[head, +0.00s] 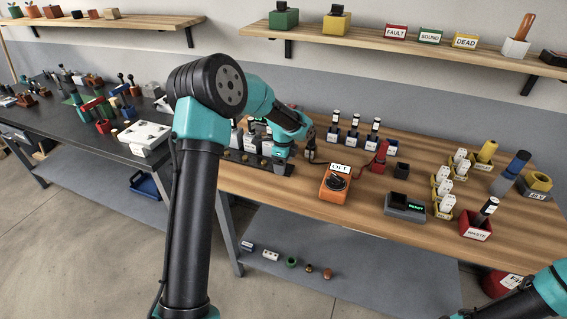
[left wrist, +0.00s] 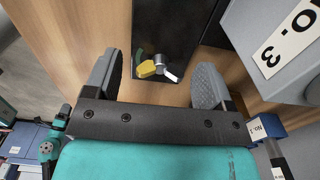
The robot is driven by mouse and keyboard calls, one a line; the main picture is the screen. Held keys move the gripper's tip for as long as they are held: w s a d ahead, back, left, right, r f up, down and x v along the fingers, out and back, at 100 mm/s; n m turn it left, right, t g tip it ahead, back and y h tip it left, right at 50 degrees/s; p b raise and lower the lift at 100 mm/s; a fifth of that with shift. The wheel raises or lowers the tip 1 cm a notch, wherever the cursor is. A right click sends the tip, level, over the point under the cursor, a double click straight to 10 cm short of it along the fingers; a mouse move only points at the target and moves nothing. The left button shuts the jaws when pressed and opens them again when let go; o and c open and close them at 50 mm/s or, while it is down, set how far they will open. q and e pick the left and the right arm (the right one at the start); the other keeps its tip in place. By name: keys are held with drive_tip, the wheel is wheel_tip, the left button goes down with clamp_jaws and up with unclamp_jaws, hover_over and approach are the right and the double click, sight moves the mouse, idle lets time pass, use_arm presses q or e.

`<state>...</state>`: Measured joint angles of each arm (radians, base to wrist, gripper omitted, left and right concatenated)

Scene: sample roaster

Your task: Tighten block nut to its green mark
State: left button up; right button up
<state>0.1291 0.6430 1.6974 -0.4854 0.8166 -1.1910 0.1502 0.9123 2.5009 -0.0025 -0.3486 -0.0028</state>
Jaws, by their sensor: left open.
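A black block (left wrist: 175,25) shows in the left wrist view, above the wood bench top. On its near end is a small silver fitting (left wrist: 160,61) with a yellow piece pointing left and a pale piece pointing lower right; this looks like the block nut. A green mark (left wrist: 139,57) lies just up and left of the yellow piece. My left gripper (left wrist: 158,65) is open, with one grey finger on each side of the nut and visible gaps to both. In the head view the fingers and nut are too small or hidden to make out.
A grey housing (left wrist: 285,45) labelled NO. 3 stands close right of the left gripper.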

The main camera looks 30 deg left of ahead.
use_arm(q)
wheel_tip(320, 180, up, 17)
drive_tip(key=shift+r, duration=0.2)
idle(0.6)
idle(0.3)
